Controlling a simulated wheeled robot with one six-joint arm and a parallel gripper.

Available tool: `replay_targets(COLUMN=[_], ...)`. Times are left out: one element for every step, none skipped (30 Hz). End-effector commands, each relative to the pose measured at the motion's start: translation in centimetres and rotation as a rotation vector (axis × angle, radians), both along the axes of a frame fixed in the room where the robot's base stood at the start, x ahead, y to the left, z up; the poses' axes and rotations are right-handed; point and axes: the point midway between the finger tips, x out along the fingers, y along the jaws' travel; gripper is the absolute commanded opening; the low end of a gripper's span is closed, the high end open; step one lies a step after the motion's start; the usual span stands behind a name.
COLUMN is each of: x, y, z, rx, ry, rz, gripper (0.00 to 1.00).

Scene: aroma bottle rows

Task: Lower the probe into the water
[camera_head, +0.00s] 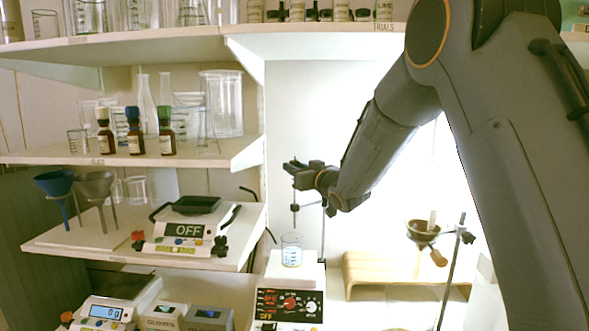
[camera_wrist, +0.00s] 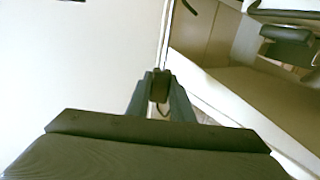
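A glass beaker (camera_head: 291,250) with bluish markings stands on the white hotplate (camera_head: 306,271) in the head view; its water level is hard to make out. A thin dark probe (camera_head: 294,208) hangs upright above the beaker, its lower end apart from the rim. My gripper (camera_head: 303,174) is level with the dark holder at the probe's top, beside a thin stand rod (camera_head: 323,238). In the wrist view my gripper's fingers (camera_wrist: 160,84) close on a small black block, which seems to be part of the holder. The probe's rod is hidden there.
A shelf (camera_head: 235,150) with brown dropper bottles and glassware stands at left. Below it is a balance reading OFF (camera_head: 185,233). A funnel stand (camera_head: 453,260) and a wooden bench (camera_head: 375,270) are at right. My arm crosses the right side.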

Motion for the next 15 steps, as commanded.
replay_targets(x=[0.0,0.0,0.0,0.0,0.0,0.0,0.0,0.0,0.0,0.0,0.0,0.0,0.0,0.1,0.1], y=[0.0,0.0,0.0,0.0,0.0,0.0,0.0,0.0,0.0,0.0,0.0,0.0,0.0,0.0,0.0], z=[0.0,0.0,0.0,0.0,0.0,-0.1,-0.2,-0.3,-0.6,-0.9,-1.2,-1.7,-2.1,-2.6,-3.3], rx=[0.0,0.0,0.0,0.0,0.0,0.0,0.0,0.0,0.0,-0.001,-0.001,-0.001,-0.001,-0.001,-0.001], ry=[0.0,0.0,0.0,0.0,0.0,0.0,0.0,0.0,0.0,0.001,0.001,0.001,0.001,0.001,0.001], rz=[0.0,0.0,0.0,0.0,0.0,0.0,0.0,0.0,0.0,0.0,0.001,0.001,0.001,0.001,0.001], gripper=[0.0,0.0,0.0,0.0,0.0,0.0,0.0,0.0,0.0,0.0,0.0,0.0,0.0,0.0,0.0])
